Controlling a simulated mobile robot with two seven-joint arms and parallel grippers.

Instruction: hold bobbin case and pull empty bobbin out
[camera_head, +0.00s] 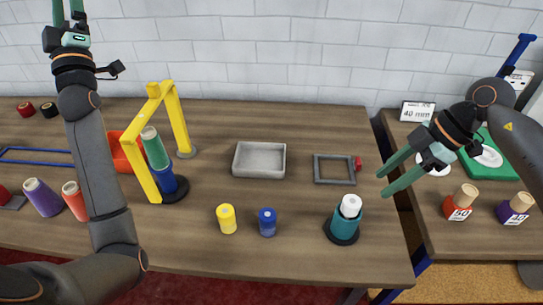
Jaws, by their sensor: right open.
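I cannot tell for certain which thing is the bobbin case. A teal cylinder (345,224) stands upright on a dark round base at the front right of the table, with a white cylinder (350,205) in its top. A green cylinder (154,150) stands in a blue holder (172,182) beside the yellow frame. My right gripper (383,186) is open and empty, above and right of the teal cylinder in the picture, apart from it. My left gripper (67,8) is raised at the top left, its fingers apart and pointing up; their tips are cut off.
A yellow frame (153,94) rises at the left. Wood-topped stamps (461,204) stand on the right table. The table's middle has free room.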

